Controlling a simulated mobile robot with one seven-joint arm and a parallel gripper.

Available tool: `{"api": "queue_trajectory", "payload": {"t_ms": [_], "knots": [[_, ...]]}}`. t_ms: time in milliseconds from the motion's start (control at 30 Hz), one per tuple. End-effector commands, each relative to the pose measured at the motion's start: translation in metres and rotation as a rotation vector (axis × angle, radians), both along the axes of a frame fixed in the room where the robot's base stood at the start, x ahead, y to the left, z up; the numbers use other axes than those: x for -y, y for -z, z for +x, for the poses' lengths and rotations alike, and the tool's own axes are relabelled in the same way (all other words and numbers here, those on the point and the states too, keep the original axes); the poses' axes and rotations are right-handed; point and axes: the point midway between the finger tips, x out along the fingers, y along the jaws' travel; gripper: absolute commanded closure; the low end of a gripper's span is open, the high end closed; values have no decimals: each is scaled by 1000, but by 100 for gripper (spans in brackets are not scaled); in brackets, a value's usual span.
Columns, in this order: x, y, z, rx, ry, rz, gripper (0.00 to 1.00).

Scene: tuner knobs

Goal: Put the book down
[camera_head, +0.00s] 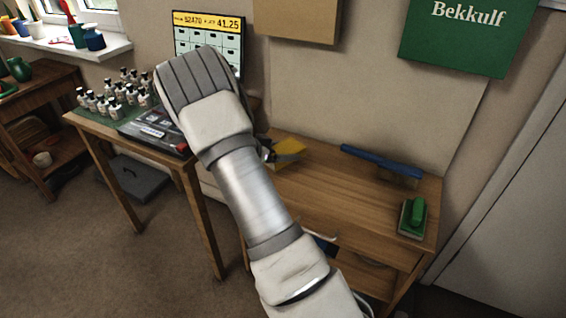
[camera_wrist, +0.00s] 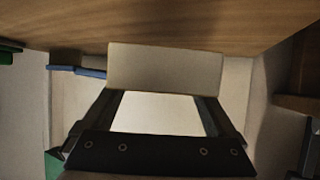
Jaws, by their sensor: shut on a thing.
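The book shows in the wrist view as a pale cream block (camera_wrist: 165,68) held across the ends of my gripper's two dark fingers (camera_wrist: 158,96). The jaws are shut on it. In the head view a yellow flat thing (camera_head: 291,147), which seems to be the book, is at my gripper (camera_head: 272,153) over the left part of the wooden desk (camera_head: 345,198). My forearm hides part of that area. I cannot tell whether the book touches the desk top.
A blue long-shaped thing (camera_head: 381,161) lies at the desk's back right. A green-handled block (camera_head: 413,216) is at its right end. The middle of the desk is clear. A side table at left holds several small bottles (camera_head: 116,95) and a dark device (camera_head: 155,130). A wall stands behind.

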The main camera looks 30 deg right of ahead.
Motion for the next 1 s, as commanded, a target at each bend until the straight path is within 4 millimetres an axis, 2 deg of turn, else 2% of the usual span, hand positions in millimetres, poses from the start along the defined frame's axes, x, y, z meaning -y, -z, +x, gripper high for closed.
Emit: {"api": "queue_trajectory", "payload": {"t_ms": [167, 433, 867, 900, 1000], "knots": [[-1, 7, 7, 0, 1, -1, 74], [0, 44, 6, -3, 1, -1, 74], [-1, 48, 7, 0, 0, -1, 74], [-1, 46, 6, -1, 0, 0, 3], [-1, 46, 6, -1, 0, 0, 0]]}}
